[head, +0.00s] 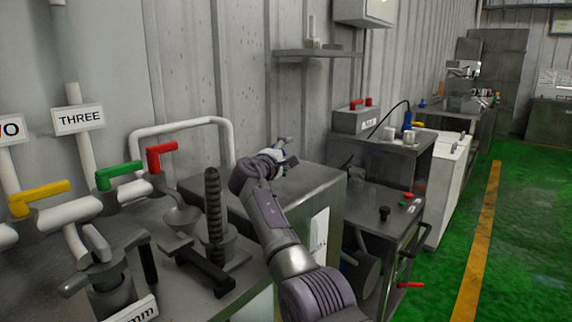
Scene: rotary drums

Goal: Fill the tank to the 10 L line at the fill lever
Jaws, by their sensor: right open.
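My right gripper (284,158) is at the end of my purple-grey arm, over the top of a steel box (318,182) in the middle of the head view. Its jaws are open, small in the picture and partly hidden by the wrist. A small grey-blue piece shows at the fingertips; I cannot tell whether it is a lever or part of the gripper. The steel box may be the tank. It bears a white label (320,236) on its front, partly hidden by my arm; no water level shows. My left gripper is out of view.
Pipe valves with yellow (40,196), green (118,175) and red (160,154) handles stand at left, near a sign reading THREE (79,118). A black ribbed post (213,210) rises beside my arm. A lower steel cabinet (385,215) stands right. Green floor is clear.

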